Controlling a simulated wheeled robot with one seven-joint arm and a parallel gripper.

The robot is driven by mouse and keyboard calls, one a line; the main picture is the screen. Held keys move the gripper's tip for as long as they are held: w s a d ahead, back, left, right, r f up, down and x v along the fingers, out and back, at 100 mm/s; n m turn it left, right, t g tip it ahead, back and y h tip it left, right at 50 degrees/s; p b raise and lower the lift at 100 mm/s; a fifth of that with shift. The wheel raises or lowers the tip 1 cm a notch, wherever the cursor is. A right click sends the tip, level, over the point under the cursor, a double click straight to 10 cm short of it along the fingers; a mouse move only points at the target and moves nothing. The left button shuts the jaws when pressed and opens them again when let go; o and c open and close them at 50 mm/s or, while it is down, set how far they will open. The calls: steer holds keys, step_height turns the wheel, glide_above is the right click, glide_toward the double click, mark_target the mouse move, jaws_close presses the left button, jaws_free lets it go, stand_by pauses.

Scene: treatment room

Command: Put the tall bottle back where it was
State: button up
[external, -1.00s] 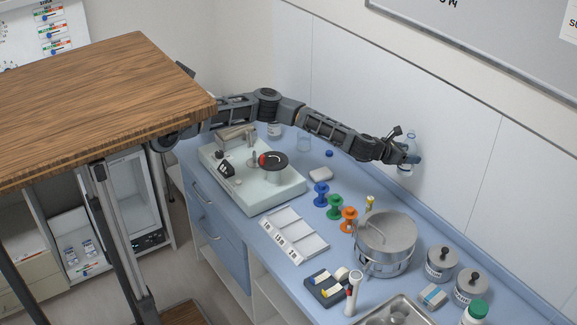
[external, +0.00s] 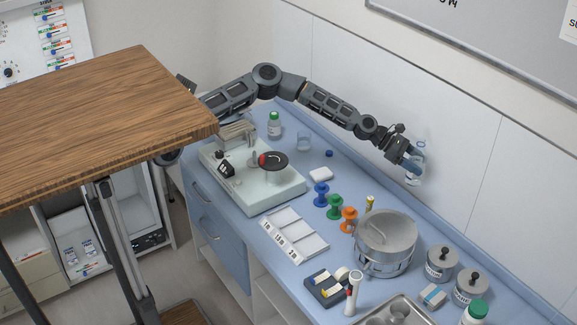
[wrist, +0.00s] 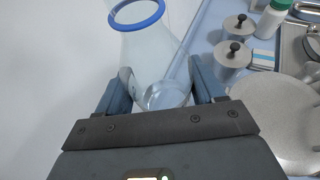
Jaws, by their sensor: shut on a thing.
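My gripper (external: 412,161) is shut on a clear, see-through tall bottle (external: 420,172) and holds it up in front of the white wall, above the back of the blue counter. In the wrist view the fingers (wrist: 162,88) stand on either side of the bottle's body (wrist: 150,55), with a blue ring (wrist: 137,12) around its top end. The bottle looks empty. Its lower part is partly hidden by the gripper in the wrist view.
Below are a large steel pot (external: 386,240), two lidded steel jars (external: 442,262) and a green-capped bottle (external: 475,312).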

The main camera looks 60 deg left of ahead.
steer(key=s+a+f+m+g+h+b, duration=0.1)
steer(key=s+a+f+m+g+b, duration=0.25)
steer(key=a, duration=0.65)
steer(key=a+f+m+g+h+b, duration=0.1)
steer(key=a+f+m+g+b, duration=0.1)
steer(key=a+f+m+g, duration=0.5)
steer(key=shift+s+a+f+n+t+p, duration=0.15)
steer(key=shift+a+f+n+t, duration=0.3)
steer(key=shift+f, duration=0.9)
steer(key=shift+a+f+n+t+p, duration=0.3)
steer(key=shift+f+n, duration=0.3)
steer(key=shift+f, duration=0.8)
steer(key=shift+s+a+f+n+t+p, duration=0.15)
steer(key=shift+a+f+n+t, duration=0.3)
steer(key=shift+f, duration=0.9)
steer(key=shift+w+d+f, duration=0.1)
steer(key=shift+f, duration=0.1)
steer(key=o, duration=1.2)
steer(key=shift+r, duration=0.15)
steer(key=shift+r, duration=0.15)
steer(key=b+v, duration=0.2)
steer(key=v, duration=1)
